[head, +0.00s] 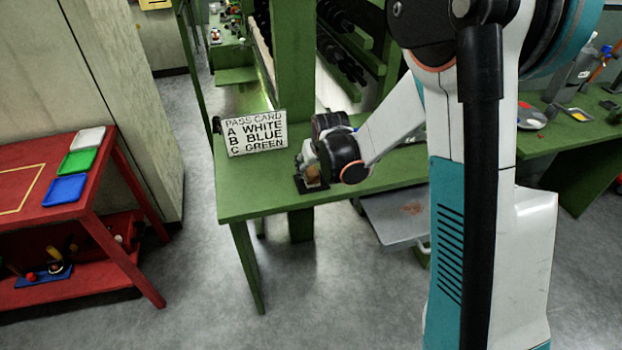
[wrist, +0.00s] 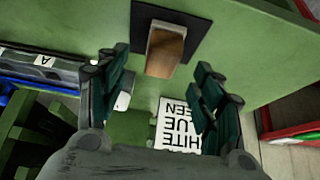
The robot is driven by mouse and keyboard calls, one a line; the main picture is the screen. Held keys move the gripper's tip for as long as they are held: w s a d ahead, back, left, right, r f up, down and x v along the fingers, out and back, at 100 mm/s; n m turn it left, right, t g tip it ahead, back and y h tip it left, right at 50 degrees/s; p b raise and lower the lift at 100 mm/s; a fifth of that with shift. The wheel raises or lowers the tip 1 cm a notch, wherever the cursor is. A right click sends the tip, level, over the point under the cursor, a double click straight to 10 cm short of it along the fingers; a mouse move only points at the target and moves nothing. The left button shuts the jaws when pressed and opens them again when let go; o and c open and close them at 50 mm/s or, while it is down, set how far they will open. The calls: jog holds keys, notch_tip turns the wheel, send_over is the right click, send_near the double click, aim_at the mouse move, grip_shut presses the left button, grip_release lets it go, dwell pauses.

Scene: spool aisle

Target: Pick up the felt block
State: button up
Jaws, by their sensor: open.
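The felt block (wrist: 166,50), brown with a paler grey side, stands on a dark square pad (wrist: 200,30) on the green bench. In the head view the block (head: 312,174) shows on the bench close below my gripper (head: 307,162), partly hidden by it. In the wrist view my gripper (wrist: 160,72) is open, its two dark fingers apart to the left and right. The block lies beyond the fingertips, roughly centred between them. I cannot tell the exact gap to it.
A white pass card (head: 254,132) stands on the green bench (head: 240,190) left of my gripper, reading A white, B blue, C green. A red table (head: 95,190) at left bears white (head: 88,138), green (head: 77,162) and blue (head: 65,189) trays. Grey floor lies between.

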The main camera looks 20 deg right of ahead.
aim_at(311, 170)
jog(key=b+x, duration=0.2)
jog(key=x, duration=0.3)
jog(key=shift+a+f, duration=0.1)
jog(key=shift+f, duration=0.05)
jog(key=c, duration=1.2)
jog(key=shift+c, duration=0.2)
notch_tip(311, 170, up, 20)
jog(key=p, duration=0.6)
jog(key=shift+o, duration=1.1)
